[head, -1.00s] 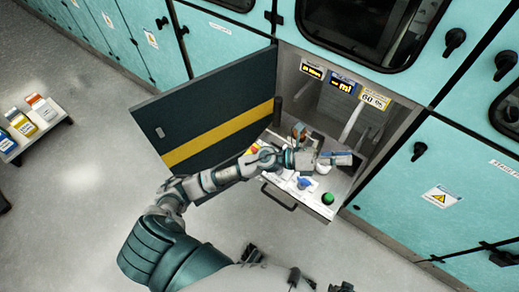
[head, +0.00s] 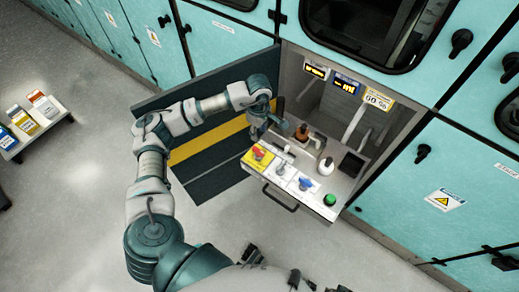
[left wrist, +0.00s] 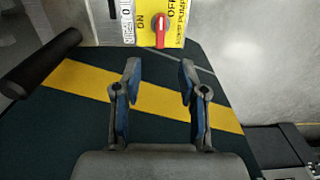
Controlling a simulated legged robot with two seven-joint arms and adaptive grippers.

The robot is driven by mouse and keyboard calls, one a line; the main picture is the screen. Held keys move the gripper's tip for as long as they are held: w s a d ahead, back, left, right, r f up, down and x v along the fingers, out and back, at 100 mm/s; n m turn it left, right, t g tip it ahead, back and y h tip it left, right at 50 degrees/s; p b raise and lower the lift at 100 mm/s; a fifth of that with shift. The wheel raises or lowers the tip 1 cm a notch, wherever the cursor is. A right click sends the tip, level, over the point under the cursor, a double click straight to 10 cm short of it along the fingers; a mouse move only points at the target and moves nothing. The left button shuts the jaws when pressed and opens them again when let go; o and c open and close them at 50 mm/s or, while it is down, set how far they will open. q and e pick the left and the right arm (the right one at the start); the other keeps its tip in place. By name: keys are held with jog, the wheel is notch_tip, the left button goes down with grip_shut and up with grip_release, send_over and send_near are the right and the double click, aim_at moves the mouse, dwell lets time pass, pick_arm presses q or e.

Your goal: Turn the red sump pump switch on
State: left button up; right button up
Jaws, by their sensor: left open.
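The red sump pump switch (left wrist: 160,31) shows at the top of the left wrist view on a yellow plate (left wrist: 178,38). The plate reads ON at the left of the switch and OFF at its upper right. The red handle stands upright in that picture. In the head view the left gripper (head: 262,126) hangs at the cabinet opening's left side.
The open dark door (head: 205,135) with a yellow stripe lies behind my left arm. A pulled-out panel (head: 290,180) carries a red knob (head: 258,153), a blue knob (head: 305,184) and a green button (head: 329,199). A black cylindrical handle (left wrist: 42,62) is at left.

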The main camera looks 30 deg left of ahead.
aim_at(258, 149)
pick_arm(q)
jog(key=f+b, duration=0.1)
jog(key=f, duration=1)
jog(key=shift+a+f, duration=0.2)
jog(key=shift+d+f, duration=0.15)
jog(key=shift+f, duration=0.5)
pick_arm(e)
notch_tip(258, 149, up, 4)
pick_arm(q)
grip_shut()
pick_arm(e)
jog(key=shift+a, duration=0.15)
